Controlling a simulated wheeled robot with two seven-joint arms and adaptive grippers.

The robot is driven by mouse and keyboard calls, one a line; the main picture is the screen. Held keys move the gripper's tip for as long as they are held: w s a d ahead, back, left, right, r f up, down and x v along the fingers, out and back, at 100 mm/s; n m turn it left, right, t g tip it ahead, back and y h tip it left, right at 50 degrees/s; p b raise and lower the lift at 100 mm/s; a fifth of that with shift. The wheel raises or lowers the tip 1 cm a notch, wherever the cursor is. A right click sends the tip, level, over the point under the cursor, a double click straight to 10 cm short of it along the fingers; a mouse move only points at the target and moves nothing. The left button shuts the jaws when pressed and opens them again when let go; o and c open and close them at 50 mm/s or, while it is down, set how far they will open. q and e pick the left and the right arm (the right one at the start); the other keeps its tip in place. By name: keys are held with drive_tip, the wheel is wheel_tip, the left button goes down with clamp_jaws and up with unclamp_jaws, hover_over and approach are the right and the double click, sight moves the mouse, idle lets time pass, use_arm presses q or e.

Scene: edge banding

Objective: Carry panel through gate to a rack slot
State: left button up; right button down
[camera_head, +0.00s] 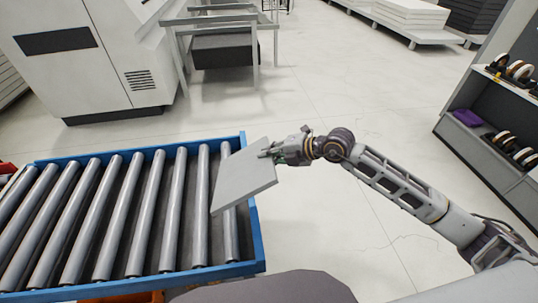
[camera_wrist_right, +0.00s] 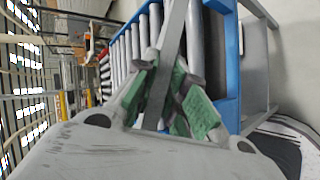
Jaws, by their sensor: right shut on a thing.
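A flat light-grey panel (camera_head: 243,180) is held tilted over the right end of the roller conveyor (camera_head: 250,239) in the head view. My right gripper (camera_head: 273,152) is shut on the panel's right edge near its upper corner. In the right wrist view, the right gripper's green-padded fingers (camera_wrist_right: 165,95) close on the panel (camera_wrist_right: 168,62), which shows edge-on as a narrow grey strip. I cannot tell whether the panel touches the rollers. My left gripper is not in view. I cannot make out the gate for sure, and no rack slot is clearly visible.
A white machine (camera_head: 75,60) stands at the back left, with a grey metal frame (camera_head: 222,45) beside it. A shelf (camera_head: 495,135) with rolls is at the right. White boards (camera_head: 411,14) lie stacked at the back. The floor between is clear.

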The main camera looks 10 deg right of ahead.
drive_tip(key=shift+r+g+h, duration=0.5)
drive_tip(key=shift+g+h, duration=0.2)
drive_tip(key=shift+h, duration=0.2)
drive_tip(key=shift+w+r+g+h, duration=0.1)
drive_tip(key=shift+r+g+h, duration=0.15)
drive_tip(key=shift+h, duration=0.25)
drive_tip(key=shift+r+g+h, duration=0.35)
drive_tip(key=shift+g+h, duration=0.3)
drive_tip(key=shift+h, duration=0.25)
drive_tip(key=shift+r+g+h, duration=0.4)
drive_tip(key=shift+g+h, duration=0.3)
drive_tip(key=shift+h, duration=0.25)
drive_tip(key=shift+r+g+h, duration=0.4)
drive_tip(key=shift+g+h, duration=0.3)
drive_tip(key=shift+h, duration=0.25)
drive_tip(key=shift+n, duration=0.4)
